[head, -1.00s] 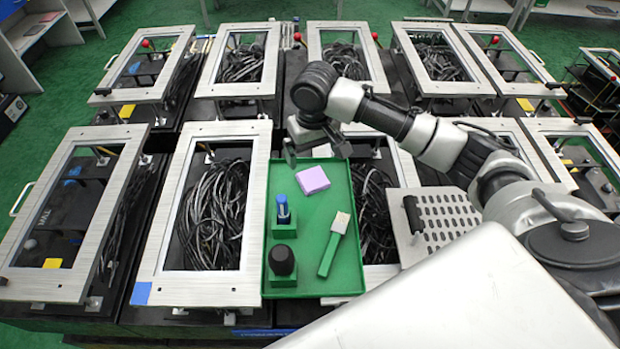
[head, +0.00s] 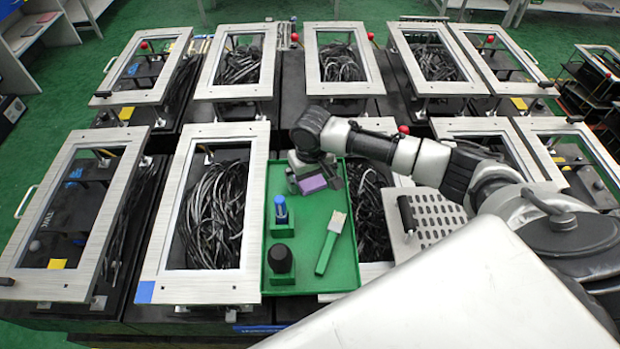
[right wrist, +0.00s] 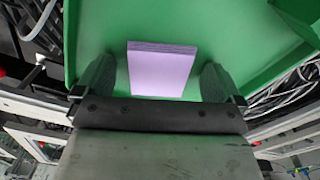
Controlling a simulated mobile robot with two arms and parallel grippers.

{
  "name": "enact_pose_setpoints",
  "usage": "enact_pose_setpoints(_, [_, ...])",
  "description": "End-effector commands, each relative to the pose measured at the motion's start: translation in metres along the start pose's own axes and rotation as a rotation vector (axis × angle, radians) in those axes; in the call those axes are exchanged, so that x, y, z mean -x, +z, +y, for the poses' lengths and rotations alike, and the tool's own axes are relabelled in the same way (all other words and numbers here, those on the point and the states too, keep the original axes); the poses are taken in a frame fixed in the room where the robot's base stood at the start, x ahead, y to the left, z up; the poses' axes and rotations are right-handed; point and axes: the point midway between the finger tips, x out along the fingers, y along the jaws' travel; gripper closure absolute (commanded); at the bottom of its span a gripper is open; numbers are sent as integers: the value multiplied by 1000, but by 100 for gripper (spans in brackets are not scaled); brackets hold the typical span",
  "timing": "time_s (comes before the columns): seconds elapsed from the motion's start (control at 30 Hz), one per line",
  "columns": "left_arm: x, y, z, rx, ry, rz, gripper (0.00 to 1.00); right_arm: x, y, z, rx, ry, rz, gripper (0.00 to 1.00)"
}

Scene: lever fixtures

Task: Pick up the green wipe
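No separate green wipe can be made out. A flat lilac pad (head: 314,184) lies near the far end of the green tray (head: 308,262), and it also shows in the right wrist view (right wrist: 162,72). My right gripper (head: 308,181) is low over the tray and partly covers the pad in the head view. In the right wrist view its fingers (right wrist: 156,82) are open, one on each side of the pad, with a gap on both sides. My left gripper is not in view.
The tray also holds a blue marker (head: 281,208) in a green block, a black knob-like item (head: 280,259) on another block, and a green-handled brush (head: 330,243). Metal-framed fixtures with cables surround it. A perforated plate (head: 428,220) with a black handle is at right.

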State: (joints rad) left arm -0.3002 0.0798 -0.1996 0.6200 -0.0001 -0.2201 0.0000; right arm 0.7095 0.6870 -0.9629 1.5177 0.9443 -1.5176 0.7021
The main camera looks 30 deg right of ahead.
Motion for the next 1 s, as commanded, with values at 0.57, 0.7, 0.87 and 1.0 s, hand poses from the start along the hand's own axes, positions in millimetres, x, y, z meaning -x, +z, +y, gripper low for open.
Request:
enact_pose_setpoints(0.57, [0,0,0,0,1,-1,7,1,0,0,0,-1,1,58])
enact_pose_setpoints(0.7, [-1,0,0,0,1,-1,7,3,0,0,0,-1,1,58])
enact_pose_setpoints(0.87, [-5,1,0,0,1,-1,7,14,-1,0,0,-3,3,58])
enact_pose_setpoints(1.0, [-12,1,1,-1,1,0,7,36,-2,-1,0,-3,6,58])
